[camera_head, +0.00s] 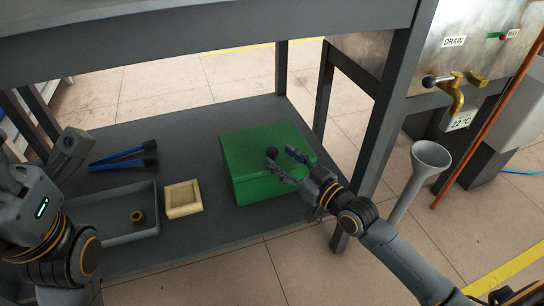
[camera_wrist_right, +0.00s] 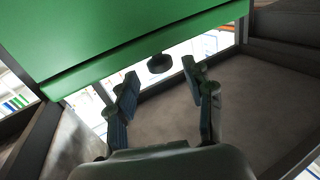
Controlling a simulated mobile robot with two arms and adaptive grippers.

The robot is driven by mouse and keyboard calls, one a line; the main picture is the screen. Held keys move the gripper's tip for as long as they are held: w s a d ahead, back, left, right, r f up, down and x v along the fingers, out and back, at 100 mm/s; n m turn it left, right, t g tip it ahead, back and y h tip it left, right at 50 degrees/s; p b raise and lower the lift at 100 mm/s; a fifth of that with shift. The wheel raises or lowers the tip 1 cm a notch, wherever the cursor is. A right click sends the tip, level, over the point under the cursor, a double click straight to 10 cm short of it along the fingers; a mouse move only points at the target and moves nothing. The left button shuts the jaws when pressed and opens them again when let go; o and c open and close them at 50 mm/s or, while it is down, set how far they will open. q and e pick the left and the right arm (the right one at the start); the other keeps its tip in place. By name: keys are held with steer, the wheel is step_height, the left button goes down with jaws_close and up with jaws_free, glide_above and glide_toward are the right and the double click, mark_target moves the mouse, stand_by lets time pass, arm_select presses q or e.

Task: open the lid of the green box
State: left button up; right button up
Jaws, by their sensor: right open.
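The green box (camera_head: 246,153) sits on the lower shelf with its lid down. A dark round knob (camera_head: 271,153) shows at the lid, beside my right gripper's fingers. My right gripper (camera_head: 281,157) is open and reaches over the box from the right; its fingers hide part of the lid. In the right wrist view the green box (camera_wrist_right: 110,30) fills the top, and the knob (camera_wrist_right: 159,63) shows beyond and between the open fingers (camera_wrist_right: 160,78), apart from both. Parts of my left arm show at the left in the head view, but its gripper cannot be made out.
The grey shelf (camera_head: 190,125) also holds a grey tray (camera_head: 110,222) with a brass ring (camera_head: 137,217), a cream square block (camera_head: 183,199) and blue-handled tools (camera_head: 125,157). A table leg (camera_head: 375,150) stands right of the box, near my right arm. A grey funnel (camera_head: 428,160) is further right.

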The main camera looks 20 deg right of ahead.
mark_target(277, 154)
steer(key=shift+b+x, duration=0.6)
steer(key=shift+x, duration=1.55)
steer(key=shift+c, duration=0.4)
jaws_close()
